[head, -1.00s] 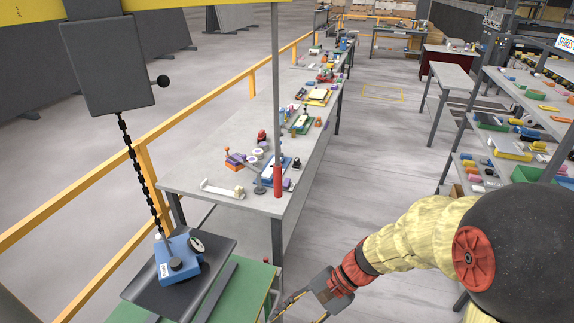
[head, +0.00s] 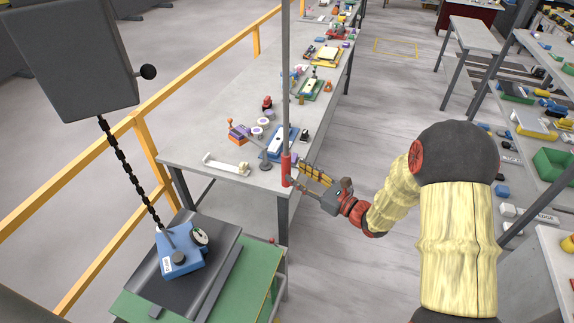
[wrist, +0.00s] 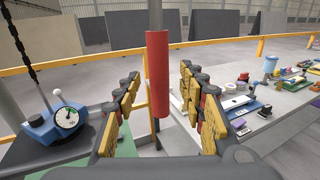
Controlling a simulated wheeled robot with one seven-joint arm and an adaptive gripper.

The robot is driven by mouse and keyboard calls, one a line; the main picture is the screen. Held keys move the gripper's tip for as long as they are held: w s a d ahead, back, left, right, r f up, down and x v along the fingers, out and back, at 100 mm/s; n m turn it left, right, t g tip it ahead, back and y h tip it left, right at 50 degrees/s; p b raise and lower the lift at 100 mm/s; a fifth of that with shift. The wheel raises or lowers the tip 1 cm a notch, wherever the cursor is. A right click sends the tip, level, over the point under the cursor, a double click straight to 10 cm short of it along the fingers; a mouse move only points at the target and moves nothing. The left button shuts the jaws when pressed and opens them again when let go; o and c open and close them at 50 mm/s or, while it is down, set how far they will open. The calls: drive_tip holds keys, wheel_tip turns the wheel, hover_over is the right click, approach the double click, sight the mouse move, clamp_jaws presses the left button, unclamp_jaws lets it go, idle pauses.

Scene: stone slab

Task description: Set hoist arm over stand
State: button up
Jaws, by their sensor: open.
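A red sleeve (head: 287,170) sits low on a thin grey rod (head: 285,90) hanging upright by the workbench's near corner. In the wrist view the red sleeve (wrist: 158,75) stands upright between my spread fingers, with a gap each side. My gripper (head: 298,180) is open; it also shows in the wrist view (wrist: 158,90). A dark hoist box (head: 75,65) with a black knob hangs at upper left. Its black chain (head: 128,170) runs down to a blue lifting unit (head: 180,258) with a round gauge, on a black tray (head: 222,250). I cannot tell which thing is the stand.
The tray lies on a green-topped table (head: 240,285) at lower left. The long grey workbench (head: 200,160) carries several tools and parts behind the rod. A yellow railing (head: 90,165) runs along the left. Shelves stand at right; the floor (head: 380,110) between is clear.

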sight(286, 167)
drive_tip(key=x, duration=0.5)
drive_tip(key=shift+w+a+p, duration=0.15)
drive_tip(key=shift+a+p, duration=0.15)
drive_tip(key=shift+p, duration=0.05)
drive_tip(key=shift+c, duration=1.4)
drive_tip(key=c, duration=0.7)
clamp_jaws()
